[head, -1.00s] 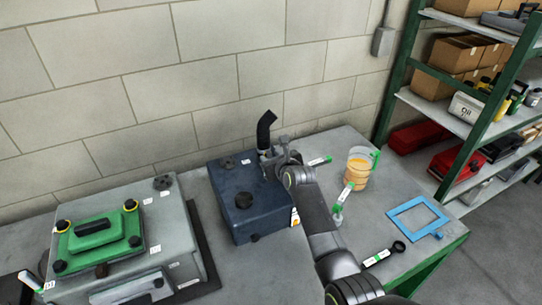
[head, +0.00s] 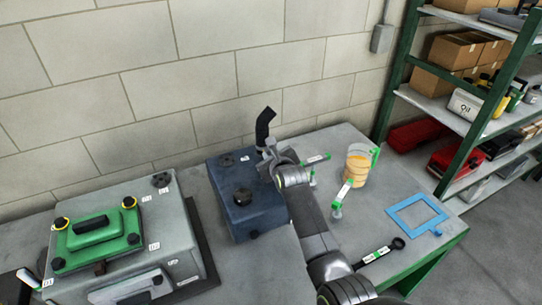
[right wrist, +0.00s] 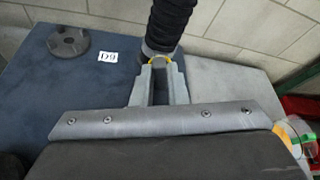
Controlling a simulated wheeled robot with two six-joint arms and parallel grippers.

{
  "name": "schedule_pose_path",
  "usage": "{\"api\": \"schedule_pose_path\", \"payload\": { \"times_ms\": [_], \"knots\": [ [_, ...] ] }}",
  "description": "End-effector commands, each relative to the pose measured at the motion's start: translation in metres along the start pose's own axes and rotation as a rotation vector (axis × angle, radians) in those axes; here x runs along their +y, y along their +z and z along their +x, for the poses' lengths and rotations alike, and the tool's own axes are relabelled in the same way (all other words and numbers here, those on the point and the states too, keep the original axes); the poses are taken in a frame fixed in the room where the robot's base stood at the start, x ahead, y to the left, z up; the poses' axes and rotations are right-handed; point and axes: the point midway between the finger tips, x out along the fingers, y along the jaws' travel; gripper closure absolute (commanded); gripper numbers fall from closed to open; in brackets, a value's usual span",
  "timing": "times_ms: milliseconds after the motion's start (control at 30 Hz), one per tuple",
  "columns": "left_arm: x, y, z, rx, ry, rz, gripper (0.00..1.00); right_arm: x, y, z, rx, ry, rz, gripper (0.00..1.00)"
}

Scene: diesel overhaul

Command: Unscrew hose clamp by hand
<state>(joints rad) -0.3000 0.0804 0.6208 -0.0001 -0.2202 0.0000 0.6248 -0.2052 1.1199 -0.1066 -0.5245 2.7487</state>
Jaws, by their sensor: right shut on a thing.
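A black hose (head: 264,126) stands up, its top bent to the right, at the back right of a dark blue tank (head: 228,180). In the right wrist view the ribbed hose (right wrist: 168,28) rises behind my fingertips. A yellow hose clamp (right wrist: 180,62) shows at the hose's lower end, between and just beyond the fingertips. My right gripper (head: 268,149) is at the foot of the hose. In the right wrist view the right gripper (right wrist: 160,80) is shut on the clamp, with a gap between its fingers. Much of the clamp is hidden. My left gripper is not in view.
A dark round cap (right wrist: 68,41) sits on the tank near a D9 label. A grey engine block (head: 178,222) with a green cover (head: 98,236) stands left. A beaker of orange liquid (head: 357,168), a blue frame (head: 418,214) and a black-ended tool (head: 380,252) lie to the right.

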Motion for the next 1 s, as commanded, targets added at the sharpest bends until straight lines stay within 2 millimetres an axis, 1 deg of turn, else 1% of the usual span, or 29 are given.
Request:
{"api": "schedule_pose_path", "payload": {
  "times_ms": [33, 300, 500, 700, 1000],
  "knots": [
    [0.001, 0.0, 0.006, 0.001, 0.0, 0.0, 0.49, 0.003, -0.002, 0.001, -0.002, -0.013, -0.032, 1.0],
    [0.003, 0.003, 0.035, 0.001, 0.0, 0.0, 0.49, 0.006, -0.005, 0.002, -0.003, -0.087, -0.208, 1.0],
    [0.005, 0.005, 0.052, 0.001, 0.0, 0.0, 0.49, 0.007, -0.004, 0.002, -0.002, -0.125, -0.3, 1.0],
    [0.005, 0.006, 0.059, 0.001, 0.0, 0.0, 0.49, 0.007, -0.002, 0.001, -0.002, -0.144, -0.347, 1.0],
    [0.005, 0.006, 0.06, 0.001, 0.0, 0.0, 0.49, 0.006, 0.0, 0.001, -0.002, -0.149, -0.359, 1.0]
  ]
}}
